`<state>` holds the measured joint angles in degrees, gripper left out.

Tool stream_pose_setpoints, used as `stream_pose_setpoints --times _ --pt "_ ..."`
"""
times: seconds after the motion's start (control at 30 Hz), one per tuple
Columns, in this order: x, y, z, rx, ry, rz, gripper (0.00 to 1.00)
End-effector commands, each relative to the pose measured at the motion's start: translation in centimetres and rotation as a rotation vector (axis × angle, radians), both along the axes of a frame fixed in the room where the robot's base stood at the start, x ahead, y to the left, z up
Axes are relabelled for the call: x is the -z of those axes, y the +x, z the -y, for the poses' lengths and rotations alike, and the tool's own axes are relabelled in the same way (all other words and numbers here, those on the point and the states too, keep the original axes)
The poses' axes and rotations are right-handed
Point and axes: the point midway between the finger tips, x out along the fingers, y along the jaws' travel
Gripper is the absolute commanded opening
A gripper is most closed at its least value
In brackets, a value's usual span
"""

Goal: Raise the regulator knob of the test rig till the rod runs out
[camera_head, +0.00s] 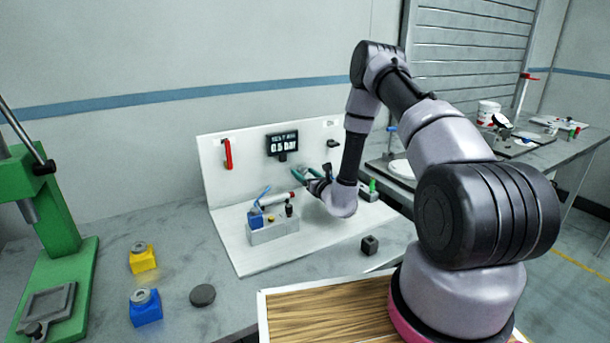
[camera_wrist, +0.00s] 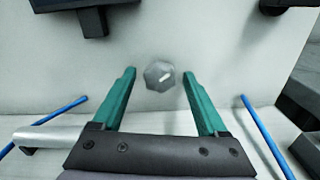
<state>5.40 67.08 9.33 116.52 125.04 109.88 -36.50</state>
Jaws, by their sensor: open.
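The test rig is a white base with an upright back panel (camera_head: 240,178). I cannot tell how deep the tips reach. In the head view my gripper (camera_head: 308,171) is at the panel and hides the knob.
A grey block (camera_head: 272,232) with blue and dark fittings stands on the rig base. A red-handled part (camera_head: 228,154) hangs on the panel. Yellow (camera_head: 143,262) and blue (camera_head: 146,312) blocks, a dark disc (camera_head: 202,295) and a green press (camera_head: 52,215) stand to the left.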

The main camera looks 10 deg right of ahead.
Motion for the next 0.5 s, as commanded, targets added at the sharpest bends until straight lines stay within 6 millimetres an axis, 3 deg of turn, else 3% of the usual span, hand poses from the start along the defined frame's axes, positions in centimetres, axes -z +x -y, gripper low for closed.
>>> stream_pose_setpoints --times 0.03,0.2,0.33,0.5 --pt "0.0 -0.01 0.0 0.0 0.0 0.0 0.64" --pt "-0.01 -0.02 0.01 0.0 0.0 0.0 0.0" --pt "0.01 -0.02 0.06 0.001 0.016 -0.005 0.0" --pt "0.03 -0.04 0.08 0.001 0.17 -0.055 0.0"
